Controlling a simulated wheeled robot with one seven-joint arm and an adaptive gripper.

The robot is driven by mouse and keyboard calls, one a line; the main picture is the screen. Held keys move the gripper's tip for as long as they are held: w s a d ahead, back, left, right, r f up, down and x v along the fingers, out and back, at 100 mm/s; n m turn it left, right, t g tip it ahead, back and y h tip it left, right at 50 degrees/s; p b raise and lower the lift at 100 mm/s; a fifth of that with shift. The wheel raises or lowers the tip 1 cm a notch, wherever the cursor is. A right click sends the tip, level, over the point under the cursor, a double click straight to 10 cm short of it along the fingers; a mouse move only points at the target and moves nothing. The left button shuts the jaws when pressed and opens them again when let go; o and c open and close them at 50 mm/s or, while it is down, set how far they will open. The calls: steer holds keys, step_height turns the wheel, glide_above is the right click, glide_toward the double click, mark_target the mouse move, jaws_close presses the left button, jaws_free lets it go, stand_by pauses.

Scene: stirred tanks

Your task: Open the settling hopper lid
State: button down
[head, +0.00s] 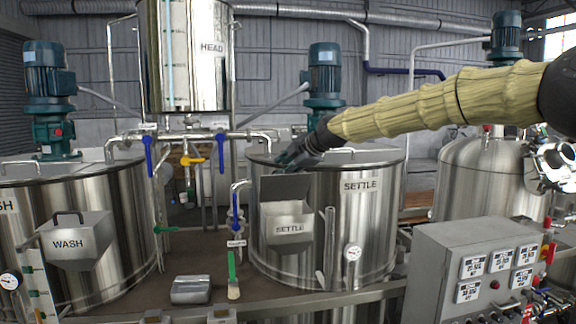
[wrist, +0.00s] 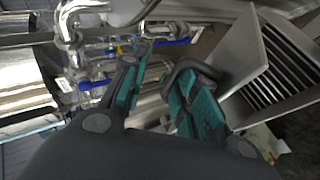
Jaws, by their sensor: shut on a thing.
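The settling hopper (head: 289,238) is a grey metal box labelled SETTLE on the front of the SETTLE tank (head: 375,210). Its lid (head: 285,187) is raised and stands about upright at the back of the opening. In the wrist view the lid (wrist: 238,58) is a pale plate beside the hopper's slatted inside (wrist: 287,72). My gripper (head: 284,160) is at the lid's upper edge. In the wrist view my gripper (wrist: 158,75) has its teal fingers at the dark lid handle (wrist: 197,68) and is shut on it. The fingers partly hide the grip.
A pipe with a blue-handled valve (head: 236,190) stands just left of the hopper. The WASH hopper (head: 70,243), with a closed lid, is further left. A grey control cabinet (head: 440,260) stands at the right. A sight tube and gauge (head: 352,253) are right of the hopper.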

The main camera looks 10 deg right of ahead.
steer(key=shift+w+d+r, duration=0.1)
steer(key=shift+w+r, duration=0.2)
steer(key=shift+r, duration=0.5)
steer(key=c, duration=1.6)
jaws_free()
steer(key=shift+c, duration=0.2)
steer(key=shift+w+f, duration=0.1)
steer(key=shift+o, duration=1)
steer(key=shift+w+f, duration=0.1)
steer(key=shift+f, duration=0.1)
steer(key=shift+f, duration=0.1)
